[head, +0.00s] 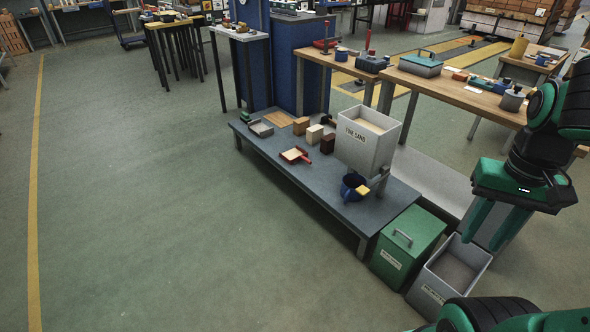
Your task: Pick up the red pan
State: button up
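A small red pan (292,155) with a pale inside lies on the low grey table (262,152), near its left front edge. Its short red handle points right, toward the front. My gripper (481,243) hangs at the right of the view, with its green fingers pointing down. The fingers are apart, with nothing seen between them. The gripper is well to the right of the pan, not touching it.
Brown blocks (328,143), a grey box labelled fine sand (368,146) and a blue pot (351,187) share the low table. A green lidded bin (408,247) and an open grey bin (446,275) stand at its right end. The floor left is clear.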

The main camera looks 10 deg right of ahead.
aim_at(296, 154)
jog(key=u, duration=0.3)
jog(key=i, duration=0.4)
jog(key=u, duration=0.5)
jog(key=i, duration=2.15)
jog(key=z, duration=1.15)
jog(key=i, duration=0.65)
jog(key=z, duration=0.45)
